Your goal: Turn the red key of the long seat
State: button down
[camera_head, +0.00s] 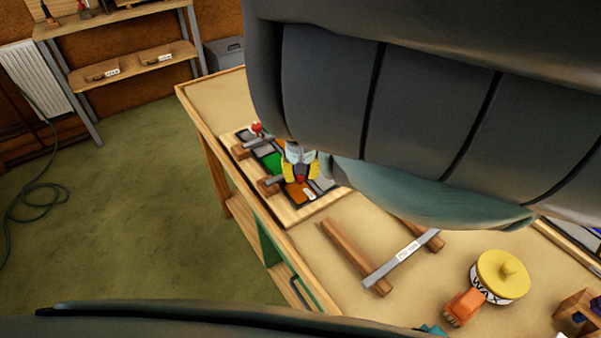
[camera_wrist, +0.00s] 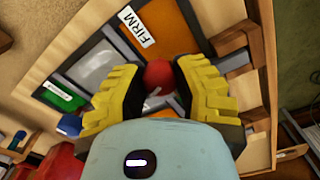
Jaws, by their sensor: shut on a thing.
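A red round key (camera_wrist: 158,75) sits between the yellow fingertips of my gripper (camera_wrist: 160,88) in the wrist view, below an orange pane. The gripper is shut on it. In the head view my gripper (camera_head: 301,170) points down over the near end of the wooden panel board (camera_head: 288,216), with the red key (camera_head: 300,179) just showing between the pads. The board carries orange (camera_wrist: 165,28), grey (camera_wrist: 97,66) and green (camera_wrist: 62,93) panes in dark strips. The key's lower part is hidden by the fingers.
Another red knob (camera_head: 256,128) stands at the board's far end. Wooden blocks (camera_head: 269,186) line its left side. A frame of wooden bars with a grey strip (camera_head: 403,258), a wax tin (camera_head: 503,275) and an orange block (camera_head: 463,307) lie nearer. My arm hides much of the bench.

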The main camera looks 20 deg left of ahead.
jog(key=n, duration=0.5)
jog(key=shift+n, duration=0.4)
jog(key=n+b, duration=0.1)
jog(key=n, duration=0.4)
jog(key=shift+n, duration=0.4)
jog(key=c, duration=0.6)
grip_release()
notch_tip(320, 180, up, 6)
jog(key=shift+r, duration=0.7)
